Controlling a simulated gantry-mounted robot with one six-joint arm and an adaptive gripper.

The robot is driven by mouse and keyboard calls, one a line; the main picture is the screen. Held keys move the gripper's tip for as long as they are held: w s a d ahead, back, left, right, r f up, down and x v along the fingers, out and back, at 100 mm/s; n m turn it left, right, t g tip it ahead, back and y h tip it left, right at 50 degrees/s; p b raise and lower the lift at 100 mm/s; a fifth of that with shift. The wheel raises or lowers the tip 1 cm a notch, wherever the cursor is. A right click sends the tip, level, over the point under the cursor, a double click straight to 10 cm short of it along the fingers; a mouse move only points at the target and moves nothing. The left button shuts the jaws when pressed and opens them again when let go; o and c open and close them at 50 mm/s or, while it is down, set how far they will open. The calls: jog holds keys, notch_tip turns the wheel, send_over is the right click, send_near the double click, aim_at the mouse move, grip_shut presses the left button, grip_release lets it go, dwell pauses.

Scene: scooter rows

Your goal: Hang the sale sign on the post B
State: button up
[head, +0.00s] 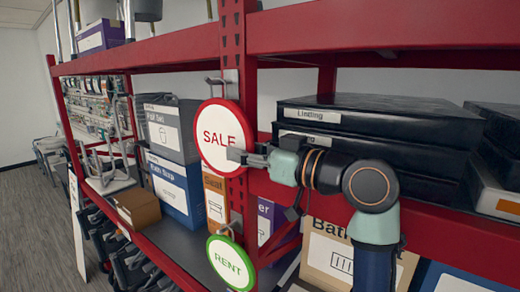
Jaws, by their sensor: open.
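The sale sign (221,138) is a round white disc with a red rim and the word SALE. It is in front of a red perforated upright post (237,205), just below a grey metal hook bracket (230,80). The sign's top is close to the hook, but I cannot tell whether it hangs on it. My gripper (240,157) comes from the right and is open, with its fingertips at the sign's right edge. I cannot tell whether they touch it. No letter B is readable on the post.
A round green-rimmed RENT sign (231,263) hangs lower on the same post. Red shelf beams (380,32) run above and below my arm. Black cases (385,118) and a blue box (174,187) fill the shelf. Grey floor (40,235) is open at left.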

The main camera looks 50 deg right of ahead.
aim_at(220, 130)
jog(key=shift+w+a, duration=0.15)
jog(key=shift+w, duration=1.2)
grip_shut()
jog(key=c, duration=0.6)
grip_release()
grip_shut()
jog(key=shift+r+p, duration=0.5)
jog(key=shift+p, duration=0.15)
jog(key=shift+f, duration=0.1)
jog(key=shift+a, duration=0.1)
